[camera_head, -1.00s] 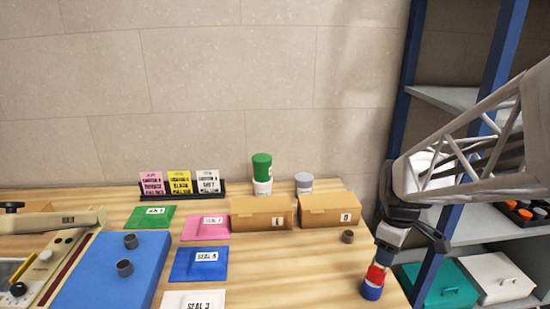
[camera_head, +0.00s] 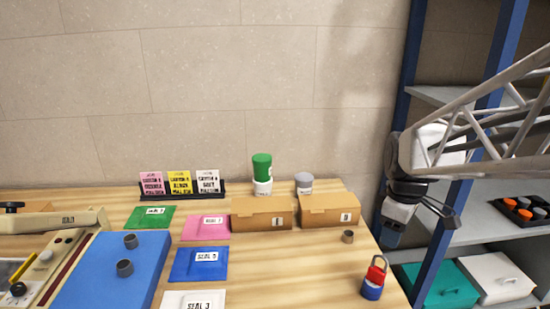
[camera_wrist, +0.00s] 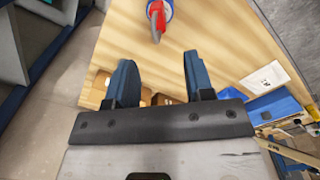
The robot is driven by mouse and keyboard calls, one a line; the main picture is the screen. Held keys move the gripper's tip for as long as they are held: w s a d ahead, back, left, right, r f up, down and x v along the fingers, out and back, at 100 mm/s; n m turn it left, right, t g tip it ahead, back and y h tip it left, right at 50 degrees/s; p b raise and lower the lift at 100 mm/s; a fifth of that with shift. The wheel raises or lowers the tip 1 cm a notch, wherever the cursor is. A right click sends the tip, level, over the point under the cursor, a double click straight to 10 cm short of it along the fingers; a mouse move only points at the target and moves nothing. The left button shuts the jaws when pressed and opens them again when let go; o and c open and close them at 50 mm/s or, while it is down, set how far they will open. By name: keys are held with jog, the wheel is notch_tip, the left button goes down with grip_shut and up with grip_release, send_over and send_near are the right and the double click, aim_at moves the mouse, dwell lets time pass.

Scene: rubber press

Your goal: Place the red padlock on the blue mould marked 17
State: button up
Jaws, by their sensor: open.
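The red padlock (camera_head: 376,274) sits on top of a round blue mould (camera_head: 371,291) at the right front of the wooden table. Its shackle points up and it looks roughly upright. In the wrist view, the red padlock (camera_wrist: 157,17) overlaps the blue mould (camera_wrist: 168,8) at the top edge, partly cut off. The number on the mould is not readable. My gripper (camera_head: 390,240) is above and behind the padlock, clear of it. In the wrist view, my gripper (camera_wrist: 160,72) is open with nothing between its two blue fingers.
Two brown boxes (camera_head: 263,212) stand farther back, with a green-topped container (camera_head: 262,170) behind. Coloured plates, including a blue plate (camera_head: 199,264), lie left. A shelf rack (camera_head: 490,215) stands close on the right.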

jog(key=shift+s+a, duration=0.1)
jog(key=s+a+r+m+t, duration=0.1)
jog(key=s+a+m+t, duration=0.1)
jog(key=s+a+m, duration=0.7)
jog(key=s+a, duration=0.2)
jog(key=s, duration=0.2)
jog(key=shift+s+a+r+t, duration=0.15)
jog(key=shift+a+r+t, duration=0.05)
jog(key=shift+t, duration=0.1)
dwell(1.1)
